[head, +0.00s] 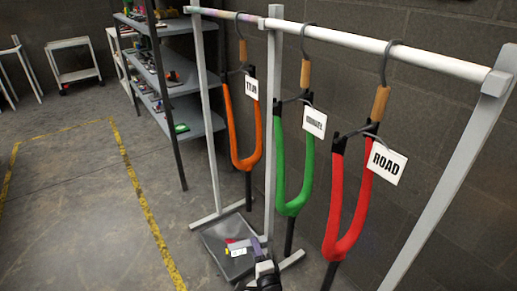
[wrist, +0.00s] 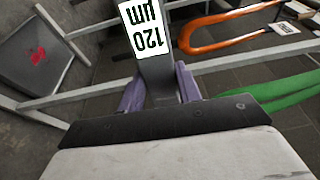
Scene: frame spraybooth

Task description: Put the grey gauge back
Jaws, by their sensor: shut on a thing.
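The grey gauge (wrist: 158,72) is a flat bar with a white label reading "120 µm", upside down in the wrist view. My gripper (wrist: 160,92) is shut on it, with a purple finger on either side. In the head view my gripper (head: 262,256) is low at the bottom centre, in front of the rack. The gauge's white label (head: 238,251) shows just left of it, over a dark grey flat panel (head: 213,243). The gauge's far end is cut off in the wrist view.
A rail (head: 340,38) carries orange (head: 237,130), green (head: 307,170) and red (head: 333,210) forks on hangers, tagged; the red one's tag reads "ROAD". A grey shelf unit (head: 187,82) with small items stands behind left. Open floor with yellow tape (head: 140,200) lies left.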

